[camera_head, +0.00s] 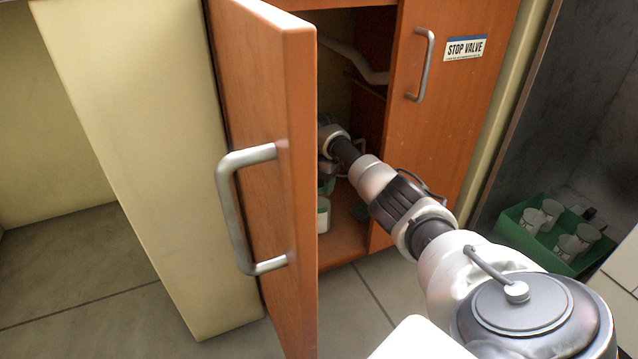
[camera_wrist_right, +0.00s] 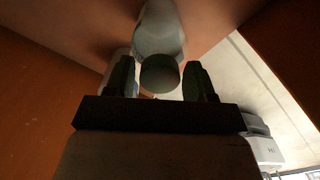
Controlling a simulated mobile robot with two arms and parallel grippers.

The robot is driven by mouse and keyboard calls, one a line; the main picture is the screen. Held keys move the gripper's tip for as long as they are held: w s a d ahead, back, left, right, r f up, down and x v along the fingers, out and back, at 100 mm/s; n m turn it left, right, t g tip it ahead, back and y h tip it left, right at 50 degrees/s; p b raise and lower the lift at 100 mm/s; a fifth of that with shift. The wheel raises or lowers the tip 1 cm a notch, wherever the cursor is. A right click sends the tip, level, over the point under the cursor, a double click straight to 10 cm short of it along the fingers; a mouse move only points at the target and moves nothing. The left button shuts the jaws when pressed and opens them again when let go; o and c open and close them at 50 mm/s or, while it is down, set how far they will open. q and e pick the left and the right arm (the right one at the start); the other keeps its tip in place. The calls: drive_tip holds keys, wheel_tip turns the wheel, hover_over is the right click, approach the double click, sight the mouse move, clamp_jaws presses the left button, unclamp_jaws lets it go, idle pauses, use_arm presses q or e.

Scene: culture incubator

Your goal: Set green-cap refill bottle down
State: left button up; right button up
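In the right wrist view, the refill bottle (camera_wrist_right: 160,32) is pale, with its round dull-green cap (camera_wrist_right: 160,74) facing the camera. My right gripper (camera_wrist_right: 160,80) has one finger on each side of the cap. Narrow dark gaps show beside the cap, but whether the fingertips touch the bottle is unclear. In the head view my right arm reaches into the open cabinet, and the door edge hides most of its gripper (camera_head: 328,150). Below it, a white bottle (camera_head: 323,217) with a green top shows partly on the cabinet floor. My left gripper is out of view.
The open orange door (camera_head: 270,130) with its metal handle (camera_head: 232,210) stands left of my arm. The closed door (camera_head: 455,110) with the STOP VALVE label is on the right. A green crate (camera_head: 520,237) of several white cups stands on the floor at right. A pipe (camera_head: 360,64) crosses inside.

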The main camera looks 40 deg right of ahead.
drive_tip(key=shift+o, duration=0.7)
wheel_tip(320, 180, up, 12)
drive_tip(key=p, duration=0.7)
drive_tip(key=shift+p, duration=0.4)
